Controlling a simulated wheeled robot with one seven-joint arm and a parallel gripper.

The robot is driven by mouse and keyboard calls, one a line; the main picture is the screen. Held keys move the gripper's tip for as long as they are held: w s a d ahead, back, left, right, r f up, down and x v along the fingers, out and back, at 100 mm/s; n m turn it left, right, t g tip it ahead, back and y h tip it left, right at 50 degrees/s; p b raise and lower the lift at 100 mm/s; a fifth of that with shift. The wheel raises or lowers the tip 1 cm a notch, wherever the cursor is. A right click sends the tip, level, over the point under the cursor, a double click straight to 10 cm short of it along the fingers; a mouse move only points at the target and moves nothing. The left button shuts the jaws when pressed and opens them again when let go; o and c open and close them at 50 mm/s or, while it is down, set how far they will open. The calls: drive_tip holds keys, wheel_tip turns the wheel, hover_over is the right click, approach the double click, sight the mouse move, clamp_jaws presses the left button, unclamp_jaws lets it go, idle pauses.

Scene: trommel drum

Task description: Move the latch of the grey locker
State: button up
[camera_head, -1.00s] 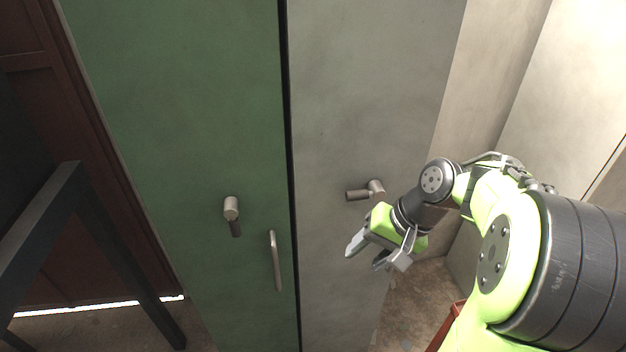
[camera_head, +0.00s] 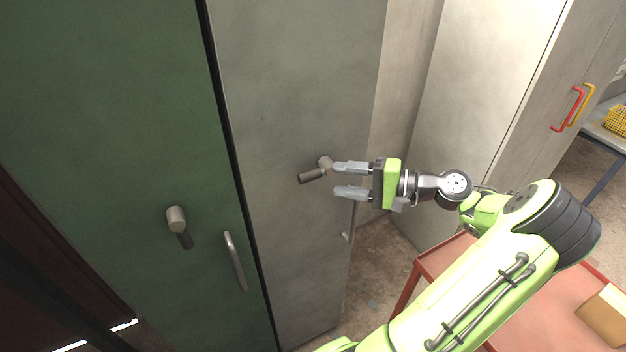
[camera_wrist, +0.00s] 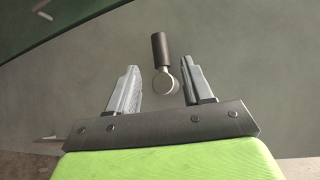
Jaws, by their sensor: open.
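The grey locker (camera_head: 290,90) stands in the middle of the head view. Its latch (camera_head: 313,174) is a short dark lever on a round metal hub, lying roughly level and pointing left. My gripper (camera_head: 340,181) is open, to the right of the latch, with its fingers pointing left. In the head view the upper fingertip overlaps the hub's right edge; I cannot tell whether they touch. In the wrist view the latch (camera_wrist: 160,55) shows between and beyond the two open fingers, its hub nearest the right finger. Nothing is held.
A green locker (camera_head: 100,110) with its own latch (camera_head: 178,226) and bar handle (camera_head: 235,260) adjoins on the left. A red table (camera_head: 540,310) stands low at right under my arm. A pale cabinet (camera_head: 480,80) with red and yellow handles stands behind.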

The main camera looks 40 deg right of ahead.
sight(316, 177)
drive_tip(key=x, duration=0.7)
drive_tip(key=shift+s, duration=0.1)
drive_tip(key=shift+c, duration=0.5)
clamp_jaws()
